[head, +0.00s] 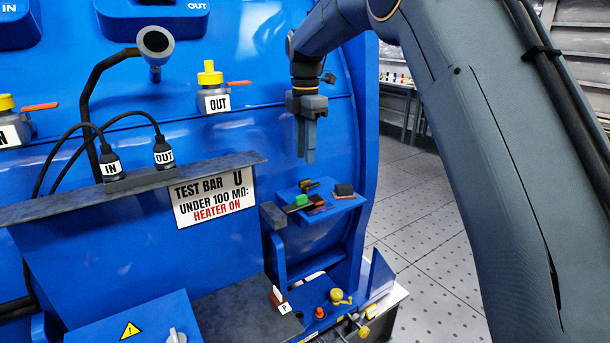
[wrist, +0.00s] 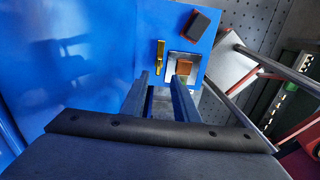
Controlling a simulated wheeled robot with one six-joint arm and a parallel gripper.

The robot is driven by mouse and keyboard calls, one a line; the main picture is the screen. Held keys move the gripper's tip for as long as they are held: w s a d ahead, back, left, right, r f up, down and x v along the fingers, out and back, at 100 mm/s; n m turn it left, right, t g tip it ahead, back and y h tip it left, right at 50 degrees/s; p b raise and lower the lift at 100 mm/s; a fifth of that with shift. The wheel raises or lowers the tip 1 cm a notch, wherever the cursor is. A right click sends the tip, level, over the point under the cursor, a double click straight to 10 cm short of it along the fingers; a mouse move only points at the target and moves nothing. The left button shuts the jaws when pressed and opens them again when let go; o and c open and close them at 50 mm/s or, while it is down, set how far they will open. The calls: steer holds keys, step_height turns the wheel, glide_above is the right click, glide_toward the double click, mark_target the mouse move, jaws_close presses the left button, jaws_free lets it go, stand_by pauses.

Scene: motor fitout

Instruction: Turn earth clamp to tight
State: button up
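My gripper (head: 306,157) hangs pointing down in front of the blue machine, above a small blue shelf (head: 345,205). In the wrist view its two fingers (wrist: 163,78) are apart with nothing between them. No part is labelled as the earth clamp, so I cannot tell for certain which it is. A yellow knob-like fitting (head: 338,297) stands on the low ledge at the bottom, with an orange knob (head: 320,313) beside it. Another yellow knob (head: 364,332) is lower right. My gripper is well above these and touches none of them.
The shelf bears a green piece (head: 302,200), a brass piece (wrist: 160,57), and a dark red-edged block (wrist: 199,25). A "TEST BAR" sign (head: 214,201) and a grey ledge (head: 140,184) with plugs are to the left. Perforated floor (head: 425,210) lies open at right.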

mark_target(305, 180)
steer(key=shift+w+a+f, duration=0.1)
steer(key=shift+a, duration=0.05)
step_height(305, 180, down, 7)
steer(key=shift+f+p, duration=0.15)
steer(key=shift+p, duration=1.1)
jaws_close()
